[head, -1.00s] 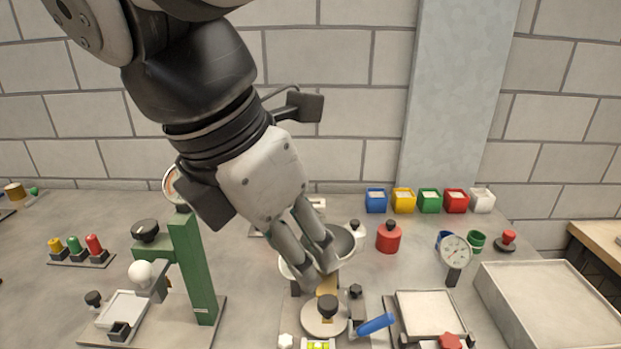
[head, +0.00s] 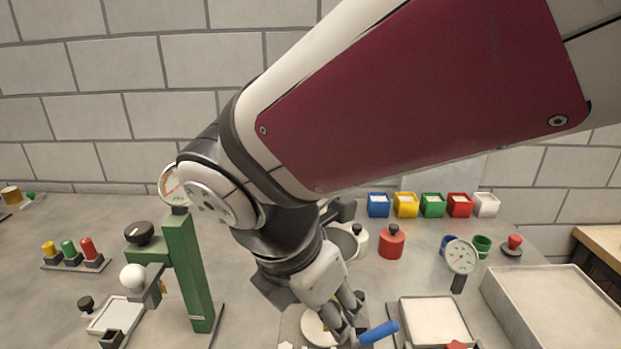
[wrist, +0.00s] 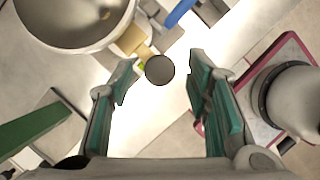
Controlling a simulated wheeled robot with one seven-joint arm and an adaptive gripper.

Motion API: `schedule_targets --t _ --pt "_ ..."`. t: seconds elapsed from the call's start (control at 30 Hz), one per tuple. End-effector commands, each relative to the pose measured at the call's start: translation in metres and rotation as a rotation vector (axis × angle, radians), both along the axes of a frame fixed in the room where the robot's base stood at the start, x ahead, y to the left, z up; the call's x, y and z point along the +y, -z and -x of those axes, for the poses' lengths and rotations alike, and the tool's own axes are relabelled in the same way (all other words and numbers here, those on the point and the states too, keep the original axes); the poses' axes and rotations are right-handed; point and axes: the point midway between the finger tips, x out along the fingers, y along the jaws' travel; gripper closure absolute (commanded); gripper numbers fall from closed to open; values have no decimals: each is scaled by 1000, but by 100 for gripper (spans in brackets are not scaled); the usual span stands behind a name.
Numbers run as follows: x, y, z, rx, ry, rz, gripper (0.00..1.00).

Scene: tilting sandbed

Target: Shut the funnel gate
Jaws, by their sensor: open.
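The metal funnel bowl (wrist: 75,22) is at the upper left of the wrist view. No contact with the knob shows.
A blue handle (head: 379,332) sticks out just right of my fingers. A green column with a dial (head: 190,270) stands to the left. A white-filled tray (head: 432,320) and a large grey sandbox (head: 550,300) are to the right. A red weight (head: 391,242) stands behind.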

Motion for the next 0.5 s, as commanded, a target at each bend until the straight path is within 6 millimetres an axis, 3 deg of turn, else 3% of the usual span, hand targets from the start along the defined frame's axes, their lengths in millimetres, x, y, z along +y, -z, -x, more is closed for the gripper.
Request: schedule_targets --t 0.2,0.4,0.5 --pt "0 0 0 0 0 0 56" --pt "0 0 0 0 0 0 99" --pt "0 0 0 0 0 0 100"
